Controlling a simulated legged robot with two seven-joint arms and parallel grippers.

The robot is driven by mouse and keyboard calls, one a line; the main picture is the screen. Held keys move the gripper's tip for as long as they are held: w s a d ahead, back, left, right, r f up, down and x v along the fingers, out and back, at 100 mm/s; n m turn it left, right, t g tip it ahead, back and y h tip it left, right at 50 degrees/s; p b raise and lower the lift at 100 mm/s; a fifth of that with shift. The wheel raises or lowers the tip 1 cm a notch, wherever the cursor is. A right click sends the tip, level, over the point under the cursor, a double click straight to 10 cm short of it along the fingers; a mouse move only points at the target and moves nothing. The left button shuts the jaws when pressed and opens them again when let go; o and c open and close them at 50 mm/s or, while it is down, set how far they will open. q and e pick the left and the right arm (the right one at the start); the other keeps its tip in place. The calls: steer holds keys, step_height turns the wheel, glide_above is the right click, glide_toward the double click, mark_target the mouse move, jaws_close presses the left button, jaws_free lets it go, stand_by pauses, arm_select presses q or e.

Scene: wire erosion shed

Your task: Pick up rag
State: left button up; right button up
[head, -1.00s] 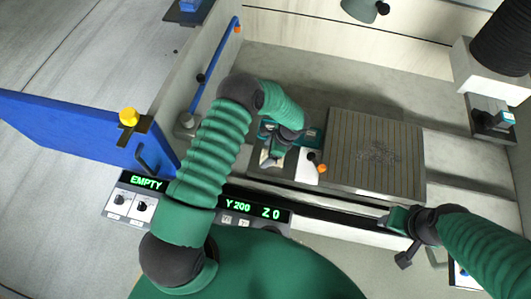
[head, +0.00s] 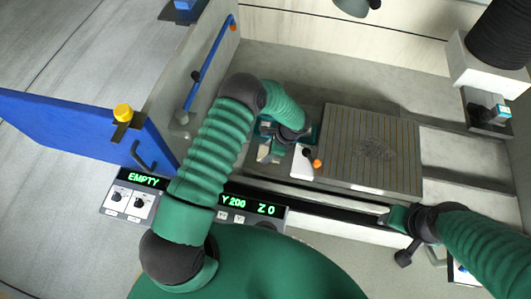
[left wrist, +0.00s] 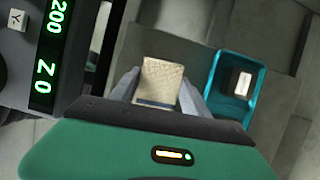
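The rag, as I take it, is a small pale beige textured piece with a dark blue band (left wrist: 160,82), seen between my left fingers in the left wrist view. In the head view a pale patch shows there too (head: 264,153). My left gripper (left wrist: 158,88) points down at it, fingers apart on either side; firm contact is not clear. In the head view this gripper (head: 268,153) is left of the slotted plate, partly hidden by its wrist. My right gripper (head: 391,217) is by the front rail, its fingers too small to judge.
A grey slotted plate (head: 370,150) lies right of my left gripper. A teal tray (left wrist: 212,88) holding a pale block is close beside it. A blue panel (head: 65,125) stands left; a control panel (head: 128,201) reads EMPTY. A dark machine head (head: 500,40) hangs at upper right.

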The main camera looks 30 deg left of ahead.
mark_target(264, 151)
arm_select(q)
steer(key=shift+d+r, duration=0.15)
steer(key=shift+d, duration=0.65)
steer(key=c, duration=0.5)
steer(key=shift+c, duration=0.3)
steer(key=shift+a+r, duration=0.15)
steer(key=shift+a, duration=0.65)
steer(key=shift+w+a+r, duration=0.1)
steer(key=shift+a+r, duration=0.05)
steer(key=shift+r, duration=0.1)
steer(key=r, duration=0.1)
steer(key=r+b, duration=0.1)
steer(key=shift+d+r, duration=0.2)
steer(key=shift+r, duration=0.1)
steer(key=s+d+r+b, duration=0.1)
steer(key=s+d+b, duration=0.3)
steer(key=s+d, duration=0.7)
steer(key=shift+s+r, duration=0.4)
steer(key=shift+s, duration=0.25)
arm_select(e)
steer(key=f, duration=0.2)
steer(key=d+f, duration=0.1)
steer(key=f, duration=0.2)
steer(key=shift+d+f, duration=0.1)
steer(key=shift+f, duration=0.2)
steer(key=shift+d, duration=0.1)
